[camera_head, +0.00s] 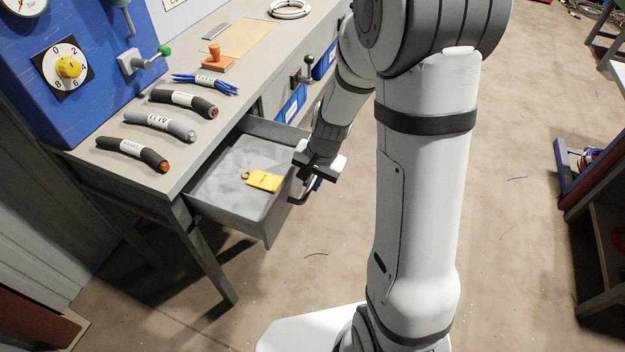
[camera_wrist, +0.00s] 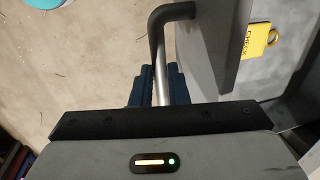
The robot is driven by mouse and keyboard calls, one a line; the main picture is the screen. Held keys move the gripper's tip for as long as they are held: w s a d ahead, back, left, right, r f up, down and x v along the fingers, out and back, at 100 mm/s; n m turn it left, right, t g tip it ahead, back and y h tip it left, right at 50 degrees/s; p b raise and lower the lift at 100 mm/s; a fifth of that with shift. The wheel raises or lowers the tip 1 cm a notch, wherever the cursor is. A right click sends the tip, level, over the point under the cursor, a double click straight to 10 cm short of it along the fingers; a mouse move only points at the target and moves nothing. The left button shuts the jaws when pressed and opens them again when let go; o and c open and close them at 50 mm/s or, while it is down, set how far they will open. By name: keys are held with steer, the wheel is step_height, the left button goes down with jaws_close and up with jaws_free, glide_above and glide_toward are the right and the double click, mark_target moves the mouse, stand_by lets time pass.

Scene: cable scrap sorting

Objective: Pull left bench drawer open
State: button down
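The left bench drawer (camera_head: 225,207) is pulled well out of the grey bench, and its inside shows. A yellow tag (camera_head: 264,180) lies in it and also shows in the wrist view (camera_wrist: 256,40). The dark bar handle (camera_wrist: 157,45) stands off the drawer front (camera_wrist: 208,45). My gripper (camera_head: 311,180) is at the drawer's front, at the handle. In the wrist view its blue finger pads (camera_wrist: 157,86) sit on both sides of the bar, closed around it. The handle's far end is hidden behind my gripper.
Blue-fronted bins (camera_head: 292,104) are under the bench to the right. The floor (camera_head: 300,270) before the drawer is mostly clear.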

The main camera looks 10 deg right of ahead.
steer(key=c, duration=1.4)
jaws_free()
steer(key=shift+s+a+r, duration=0.1)
steer(key=shift+s, duration=0.05)
step_height(320, 180, up, 8)
steer(key=d+p, duration=0.1)
steer(key=shift+s+f+p, duration=0.2)
steer(key=shift+s+p, duration=0.15)
steer(key=shift+s, duration=0.1)
steer(key=shift+d, duration=0.1)
steer(key=s+d+r+n+h+p, duration=0.1)
steer(key=s+r+n+p, duration=0.2)
steer(key=r, duration=0.8)
steer(key=s+d+r+n+t+p, duration=0.1)
steer(key=s+d+r+n+p, duration=0.1)
steer(key=s+r+p, duration=0.5)
steer(key=s+r+n, duration=0.1)
steer(key=s+r, duration=0.3)
steer(key=s, duration=0.1)
steer(key=shift+n+h+p, duration=0.4)
